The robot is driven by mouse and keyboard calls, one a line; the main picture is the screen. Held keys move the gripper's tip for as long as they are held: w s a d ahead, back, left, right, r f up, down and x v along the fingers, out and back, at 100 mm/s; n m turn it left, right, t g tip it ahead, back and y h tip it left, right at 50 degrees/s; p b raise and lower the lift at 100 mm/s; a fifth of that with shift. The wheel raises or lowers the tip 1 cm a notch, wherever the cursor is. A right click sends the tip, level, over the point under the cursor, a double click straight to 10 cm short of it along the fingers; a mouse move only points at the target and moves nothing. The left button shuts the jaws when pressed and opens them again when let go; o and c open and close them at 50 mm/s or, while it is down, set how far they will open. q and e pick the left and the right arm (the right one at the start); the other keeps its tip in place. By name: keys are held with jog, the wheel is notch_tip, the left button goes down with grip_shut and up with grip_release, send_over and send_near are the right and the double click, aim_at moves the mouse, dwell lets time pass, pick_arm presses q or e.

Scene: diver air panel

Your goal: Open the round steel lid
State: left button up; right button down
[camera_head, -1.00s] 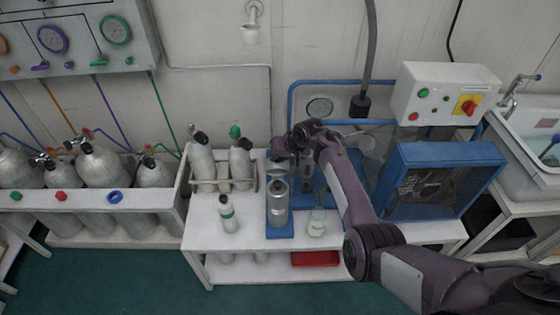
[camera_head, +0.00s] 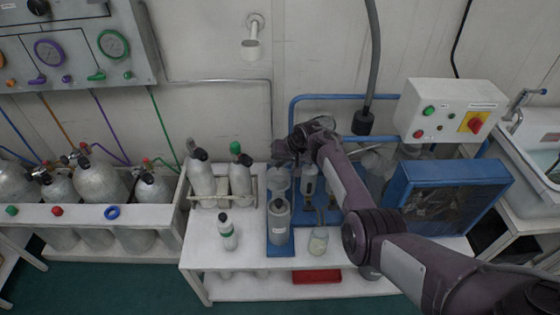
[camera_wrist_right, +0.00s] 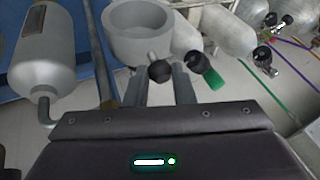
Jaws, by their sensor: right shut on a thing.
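A grey steel cylinder (camera_head: 279,222) stands upright on a blue base on the white bench. A round grey part (camera_head: 279,182), which looks like the lid, shows just above and behind it. In the right wrist view a thick round steel piece with a hollow (camera_wrist_right: 128,48) has a short rod ending in a black ball knob (camera_wrist_right: 160,72). My right gripper (camera_head: 283,162) is over the round part; in the wrist view its fingers (camera_wrist_right: 162,82) are closed around the knob. The lid's hinge is hidden. My left gripper is not in view.
Bottles in a rack (camera_head: 222,202) and a small bottle (camera_head: 228,232) stand left of the cylinder. A glass jar (camera_head: 318,242) is close on its right. A blue framed unit (camera_head: 445,195) and white control box (camera_head: 455,108) stand further right. The bench's front left is clear.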

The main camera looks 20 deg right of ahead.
aim_at(287, 177)
jog(key=shift+w+d+r, duration=0.1)
jog(key=shift+w+r, duration=0.1)
jog(key=c, duration=1.5)
grip_release()
jog(key=shift+o, duration=1.3)
jog(key=shift+f, duration=0.15)
jog(key=shift+s, duration=0.15)
jog(key=v, duration=0.7)
jog(key=shift+r+p, duration=0.35)
jog(key=shift+p, duration=0.1)
jog(key=shift+s+d, duration=0.1)
